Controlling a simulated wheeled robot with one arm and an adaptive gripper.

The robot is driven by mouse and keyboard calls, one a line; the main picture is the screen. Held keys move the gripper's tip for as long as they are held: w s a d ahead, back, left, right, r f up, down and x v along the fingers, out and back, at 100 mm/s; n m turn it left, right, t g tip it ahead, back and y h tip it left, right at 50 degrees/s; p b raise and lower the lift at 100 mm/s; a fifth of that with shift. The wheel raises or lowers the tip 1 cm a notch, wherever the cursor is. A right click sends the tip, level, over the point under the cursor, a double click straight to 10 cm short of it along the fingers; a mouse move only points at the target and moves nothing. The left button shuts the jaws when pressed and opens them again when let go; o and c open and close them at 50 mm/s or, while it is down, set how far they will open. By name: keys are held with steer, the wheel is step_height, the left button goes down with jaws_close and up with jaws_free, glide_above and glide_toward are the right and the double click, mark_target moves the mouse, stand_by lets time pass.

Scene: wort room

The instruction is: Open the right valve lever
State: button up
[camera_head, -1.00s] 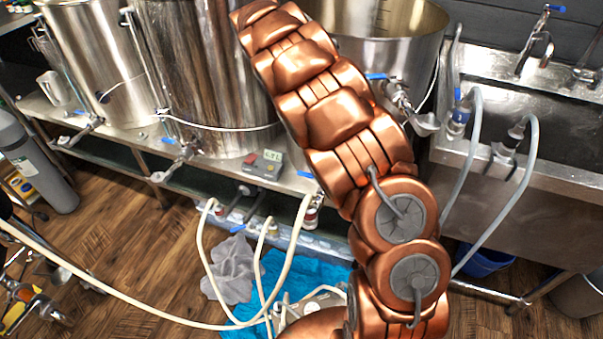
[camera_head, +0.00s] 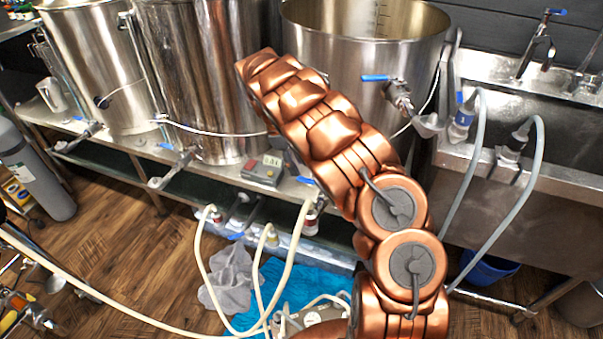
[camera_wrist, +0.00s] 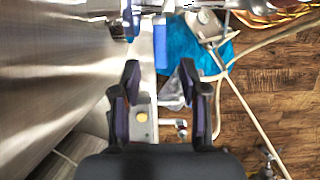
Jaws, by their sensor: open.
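The right valve lever (camera_head: 376,78) is a blue handle on the steel valve (camera_head: 398,93) at the front of the right kettle (camera_head: 350,55). It points left, roughly level, in the head view. The fingers look apart from the strip. In the head view my copper arm hides the gripper and part of the kettle's front.
A control box (camera_head: 262,170) sits on the steel bench under the kettles. A sink (camera_head: 480,150) with grey hoses stands at the right. Pale hoses (camera_head: 285,265) run over a blue cloth (camera_head: 320,285) below. In the wrist view the kettle wall (camera_wrist: 50,80) is close on the left.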

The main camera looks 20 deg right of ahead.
mark_target(304, 179)
steer(key=x, duration=0.4)
jaws_close()
stand_by(0.4)
